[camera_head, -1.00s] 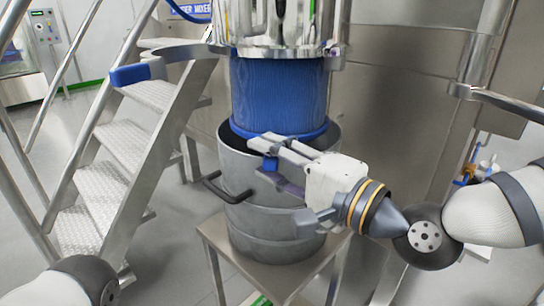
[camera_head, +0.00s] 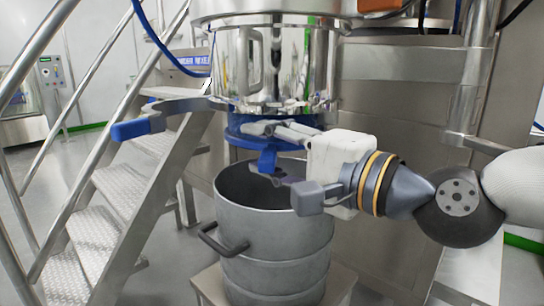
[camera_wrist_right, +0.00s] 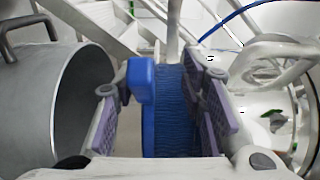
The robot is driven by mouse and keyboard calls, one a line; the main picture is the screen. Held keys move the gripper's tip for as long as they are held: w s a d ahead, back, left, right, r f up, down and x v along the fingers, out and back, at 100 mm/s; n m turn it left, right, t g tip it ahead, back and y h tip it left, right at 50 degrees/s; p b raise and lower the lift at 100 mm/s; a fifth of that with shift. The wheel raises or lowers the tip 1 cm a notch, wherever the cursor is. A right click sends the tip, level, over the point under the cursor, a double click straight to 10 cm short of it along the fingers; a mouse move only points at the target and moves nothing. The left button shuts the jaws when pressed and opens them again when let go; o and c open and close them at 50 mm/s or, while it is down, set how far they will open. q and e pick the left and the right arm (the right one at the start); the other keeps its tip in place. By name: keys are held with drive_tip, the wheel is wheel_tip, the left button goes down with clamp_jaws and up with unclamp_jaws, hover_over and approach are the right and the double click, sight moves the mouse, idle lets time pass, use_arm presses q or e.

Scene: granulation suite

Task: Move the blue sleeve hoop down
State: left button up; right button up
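The blue sleeve hoop (camera_head: 265,139) is at the bottom of the bunched blue sleeve, just under the shiny steel outlet (camera_head: 275,70) and above the open grey drum (camera_head: 270,262). In the right wrist view the hoop (camera_wrist_right: 149,125) and its blue tab (camera_wrist_right: 140,80) lie between the finger pads, beside the ribbed sleeve (camera_wrist_right: 177,115). My right gripper (camera_head: 272,152) is at the front of the hoop. Its fingers (camera_wrist_right: 160,100) are apart, one on each side of the hoop. Whether a finger touches it I cannot tell. My left gripper is not in view.
Metal stairs (camera_head: 120,185) with rails stand at the left. A curved grey arm with a blue end (camera_head: 130,130) sticks out left of the outlet. The drum rests on a low steel stand (camera_head: 345,285) and has a dark side handle (camera_head: 215,240).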

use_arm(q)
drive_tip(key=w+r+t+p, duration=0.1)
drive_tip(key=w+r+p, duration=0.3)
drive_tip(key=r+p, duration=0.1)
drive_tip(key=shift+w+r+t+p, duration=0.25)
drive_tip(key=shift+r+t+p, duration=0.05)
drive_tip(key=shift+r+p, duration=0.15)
use_arm(e)
drive_tip(key=v, duration=1.4)
